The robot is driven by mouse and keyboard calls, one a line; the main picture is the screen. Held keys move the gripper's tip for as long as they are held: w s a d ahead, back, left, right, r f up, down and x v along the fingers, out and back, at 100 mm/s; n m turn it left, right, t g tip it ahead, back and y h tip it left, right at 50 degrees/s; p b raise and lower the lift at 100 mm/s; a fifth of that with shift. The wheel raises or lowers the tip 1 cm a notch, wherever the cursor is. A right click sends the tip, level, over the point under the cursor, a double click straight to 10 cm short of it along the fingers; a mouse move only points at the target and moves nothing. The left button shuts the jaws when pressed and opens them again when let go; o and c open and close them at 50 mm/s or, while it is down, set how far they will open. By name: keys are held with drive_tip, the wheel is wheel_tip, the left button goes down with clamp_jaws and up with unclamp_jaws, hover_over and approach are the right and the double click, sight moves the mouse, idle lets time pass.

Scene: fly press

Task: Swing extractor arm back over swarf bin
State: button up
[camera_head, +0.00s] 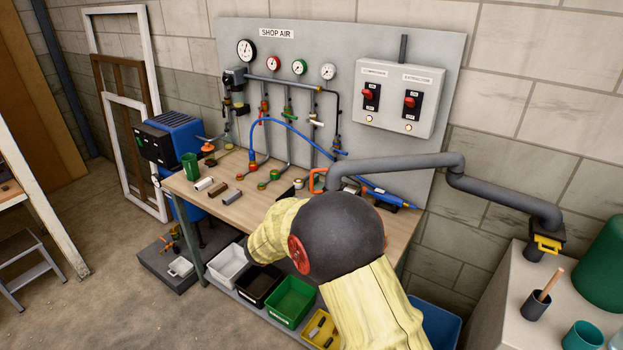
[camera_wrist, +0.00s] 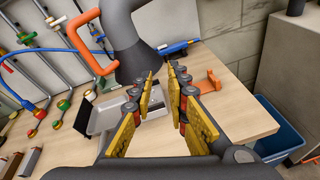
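The extractor arm (camera_head: 400,162) is a thick grey jointed pipe. It runs from a yellow-clamped base (camera_head: 545,243) at the right to a dark hood over the bench. The hood (camera_wrist: 136,60) shows in the wrist view, with an orange loop handle (camera_wrist: 92,45) on its left. The handle also shows in the head view (camera_head: 317,181). My gripper (camera_wrist: 162,82) is open and empty, to the right of the handle and apart from it. The head view hides it behind my arm. A blue bin (camera_wrist: 280,132) stands below the bench's right end; I cannot tell whether it is the swarf bin.
A shallow grey tray (camera_wrist: 102,120) and an orange bracket (camera_wrist: 208,83) lie on the bench (camera_head: 205,205). Blue hose (camera_head: 285,122) and several valves line the panel behind. A grey cabinet (camera_head: 515,300) with cups stands at the right. Several bins sit on the shelf below.

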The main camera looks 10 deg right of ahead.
sight(311, 180)
drive_tip(key=w+a+r+n+t, duration=0.5)
drive_tip(key=w+n, duration=0.1)
drive_tip(key=w, duration=0.1)
drive_tip(key=shift+y, duration=0.4)
drive_tip(key=x, duration=0.7)
drive_tip(key=shift+w+d, duration=0.15)
drive_tip(key=shift+w, duration=0.25)
drive_tip(key=shift+c, duration=0.6)
clamp_jaws()
